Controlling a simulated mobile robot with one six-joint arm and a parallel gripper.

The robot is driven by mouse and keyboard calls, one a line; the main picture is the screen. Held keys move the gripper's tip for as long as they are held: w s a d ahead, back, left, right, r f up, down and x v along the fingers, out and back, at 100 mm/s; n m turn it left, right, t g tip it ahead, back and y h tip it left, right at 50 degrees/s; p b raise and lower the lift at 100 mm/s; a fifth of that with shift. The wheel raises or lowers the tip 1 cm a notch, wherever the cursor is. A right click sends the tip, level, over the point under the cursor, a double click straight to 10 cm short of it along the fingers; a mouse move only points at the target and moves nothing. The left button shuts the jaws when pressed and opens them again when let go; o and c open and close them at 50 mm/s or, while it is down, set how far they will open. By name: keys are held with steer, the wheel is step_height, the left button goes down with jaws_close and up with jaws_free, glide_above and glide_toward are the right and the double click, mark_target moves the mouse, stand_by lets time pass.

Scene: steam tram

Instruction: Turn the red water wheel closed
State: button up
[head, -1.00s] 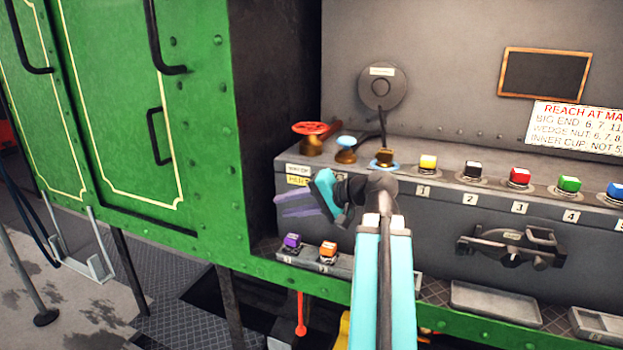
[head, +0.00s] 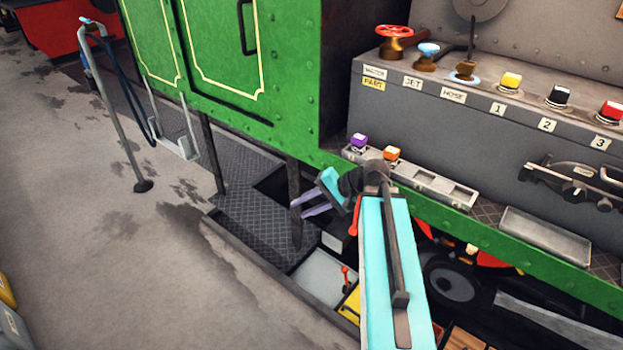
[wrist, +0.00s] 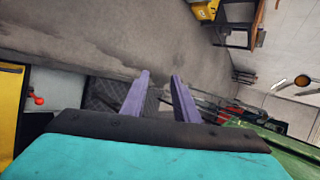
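The red water wheel (head: 394,36) sits on a brass valve body at the left end of the grey box top in the head view, above the "WATER" label (head: 374,72). My gripper (head: 302,212) is well below and left of it, beside the green skirt, with its two purple fingers apart and nothing between them. The wrist view also shows the open fingers (wrist: 160,80), pointing towards the floor and the workshop beyond. The wheel does not show in the wrist view.
A blue-topped valve (head: 428,50) and a lever stand right of the wheel. Coloured buttons line the box. A green panel (head: 215,50) is at left. A pit with trays lies below my arm. A standpipe (head: 120,120) stands on open floor at left.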

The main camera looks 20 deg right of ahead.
steer(key=s+a+f+n+g+h, duration=0.1)
steer(key=s+a+f+g, duration=0.15)
steer(key=f, duration=0.45)
steer(key=s+a+f+n+g, duration=0.1)
steer(key=s+a+f, duration=0.25)
steer(key=f, duration=0.45)
steer(key=s+a+f+n+g+h, duration=0.2)
steer(key=s+f+n+g+h, duration=0.1)
steer(key=s+f, duration=1)
steer(key=s+a+f+n+g+h, duration=0.3)
steer(key=s+f+g+h, duration=0.1)
steer(key=s+f, duration=0.8)
steer(key=shift+s+f+n+g, duration=0.35)
steer(key=shift+s+n, duration=0.05)
steer(key=shift+s, duration=0.25)
